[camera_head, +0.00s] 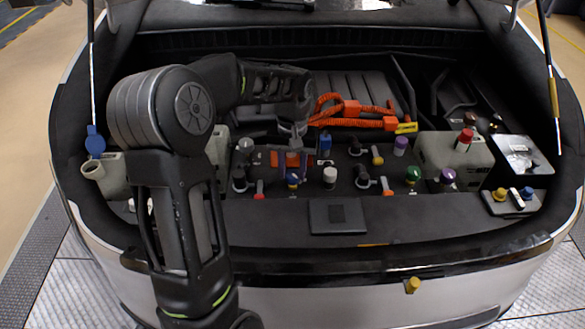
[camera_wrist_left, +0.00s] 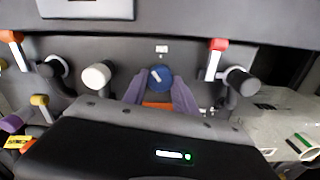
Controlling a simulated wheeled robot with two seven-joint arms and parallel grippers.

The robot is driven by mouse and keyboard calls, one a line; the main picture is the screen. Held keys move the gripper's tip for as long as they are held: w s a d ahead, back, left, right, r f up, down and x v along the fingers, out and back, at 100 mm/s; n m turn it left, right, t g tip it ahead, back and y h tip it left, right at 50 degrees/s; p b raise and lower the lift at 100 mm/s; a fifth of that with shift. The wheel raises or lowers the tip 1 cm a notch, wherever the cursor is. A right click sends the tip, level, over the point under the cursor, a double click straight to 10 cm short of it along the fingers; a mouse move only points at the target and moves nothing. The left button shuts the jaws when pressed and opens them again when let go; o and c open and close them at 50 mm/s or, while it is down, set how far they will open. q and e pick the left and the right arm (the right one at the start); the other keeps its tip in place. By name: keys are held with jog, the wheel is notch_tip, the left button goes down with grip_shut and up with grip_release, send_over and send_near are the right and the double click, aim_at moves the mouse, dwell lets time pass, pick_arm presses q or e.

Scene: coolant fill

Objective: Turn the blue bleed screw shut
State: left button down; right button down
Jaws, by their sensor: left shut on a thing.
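The blue bleed screw (camera_head: 293,181) is a small round blue knob in the middle of the engine bay. In the left wrist view the blue screw (camera_wrist_left: 161,75) shows its top, with a white mark lying at a slant. My left gripper (camera_head: 292,167) reaches in from behind the screw. Its purple fingers (camera_wrist_left: 160,94) stand one on each side of the blue knob, shut on it. The screw's lower part is hidden. My right gripper is in neither view.
A white cap (camera_head: 330,177) stands close to the right of the screw. Black posts with red or orange levers (camera_head: 258,188) stand on both sides. Orange hoses (camera_head: 350,107) lie behind. A flat dark cover (camera_head: 337,215) lies in front, with clear panel around it.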

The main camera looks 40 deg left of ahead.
aim_at(293, 173)
pick_arm(q)
jog(key=m, duration=0.7)
jog(key=shift+p, duration=0.3)
dwell(0.3)
jog(key=c, duration=1)
grip_release()
jog(key=shift+r, duration=0.15)
notch_tip(293, 173, up, 8)
jog(key=shift+f, duration=0.2)
